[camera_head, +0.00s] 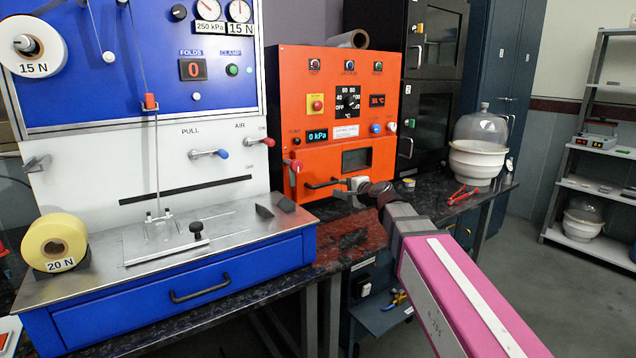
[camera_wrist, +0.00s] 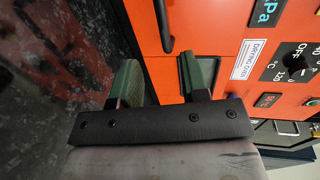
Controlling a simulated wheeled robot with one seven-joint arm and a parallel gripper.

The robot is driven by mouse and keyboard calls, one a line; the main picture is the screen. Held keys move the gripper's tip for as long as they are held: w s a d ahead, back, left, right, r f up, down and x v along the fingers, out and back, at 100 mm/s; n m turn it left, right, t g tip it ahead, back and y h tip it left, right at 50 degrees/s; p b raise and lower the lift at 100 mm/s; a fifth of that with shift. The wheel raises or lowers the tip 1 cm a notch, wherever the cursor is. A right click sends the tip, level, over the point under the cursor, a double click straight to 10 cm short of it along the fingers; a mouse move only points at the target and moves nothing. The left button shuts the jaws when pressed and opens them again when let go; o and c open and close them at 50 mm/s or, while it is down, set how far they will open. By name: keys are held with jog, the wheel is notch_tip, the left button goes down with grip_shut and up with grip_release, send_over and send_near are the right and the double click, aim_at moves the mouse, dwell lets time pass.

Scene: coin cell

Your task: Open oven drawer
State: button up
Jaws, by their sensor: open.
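The orange oven (camera_head: 335,120) stands on the dark bench with dials, a small dark window and a black bar handle (camera_head: 322,185) low on its front. In the wrist view, the black handle (camera_wrist: 164,28) lies ahead of the fingertips, roughly in line with the gap between them. My gripper (camera_head: 350,186) is in front of the oven's lower front, by the right end of the handle. In the wrist view my gripper (camera_wrist: 158,64) is open, with two green-padded fingers apart and nothing between them. The drawer's edges are hard to make out; its front looks closed.
A blue-and-white pull tester (camera_head: 150,150) with its own blue drawer (camera_head: 190,290) stands close on the left. Right of the oven are red pliers (camera_head: 462,193) and a glass desiccator (camera_head: 480,145) on the bench. Dark cabinets (camera_head: 430,70) stand behind.

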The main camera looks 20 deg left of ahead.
aim_at(327, 185)
jog(key=x, duration=1.1)
jog(key=shift+w+a, duration=0.15)
jog(key=shift+a, duration=0.1)
grip_shut()
